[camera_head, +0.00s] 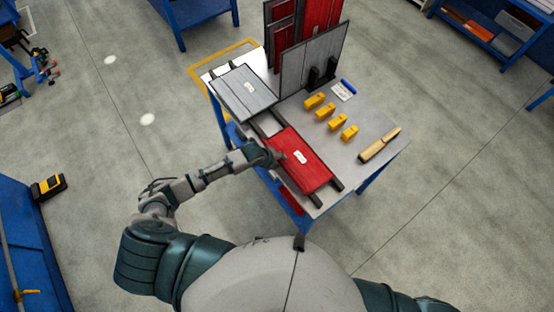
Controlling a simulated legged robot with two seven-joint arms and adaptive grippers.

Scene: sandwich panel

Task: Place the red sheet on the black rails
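The red sheet (312,170), with a pale handle or label on top, lies over the black rails (316,201) at the near end of the table. The rail ends stick out past its near edge, and more rail shows between it and a grey sheet. My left gripper (273,157) is at the red sheet's left edge, seeming to touch or overlap it. Its fingers are small and dark, so I cannot tell whether they grip the sheet. My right gripper is out of view.
A grey sheet (243,92) lies at the table's far left. Grey panels (312,58) and red panels (321,14) stand upright at the back. Several yellow blocks (337,122), a blue-capped item (348,86) and a wooden-handled tool (380,144) lie on the right side of the table (372,118).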

